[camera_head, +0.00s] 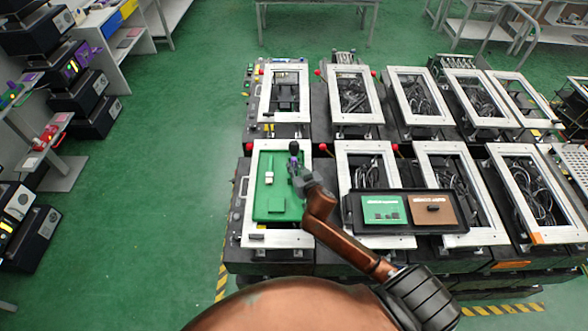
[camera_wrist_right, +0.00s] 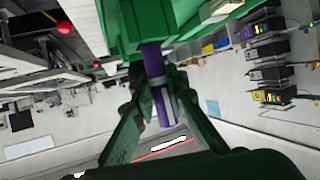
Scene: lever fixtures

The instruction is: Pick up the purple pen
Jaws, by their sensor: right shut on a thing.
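The purple pen (camera_head: 293,147) is above the green board (camera_head: 264,205) in the front left white-framed fixture. My right gripper (camera_head: 294,166) is over the board's right side, shut on the pen. In the right wrist view the purple pen (camera_wrist_right: 154,62) runs between the two fingers of my right gripper (camera_wrist_right: 154,84). One end of the pen meets the green part (camera_wrist_right: 187,22) at the top of that view; I cannot tell whether it is seated in it or only in front of it. My left gripper is not in view.
A white block (camera_head: 269,177) stands on the green board. A black tray (camera_head: 410,227) with a green and a brown panel lies to the right, beside my right arm. More white-framed fixtures with cables stand behind and to the right. Green floor is free on the left.

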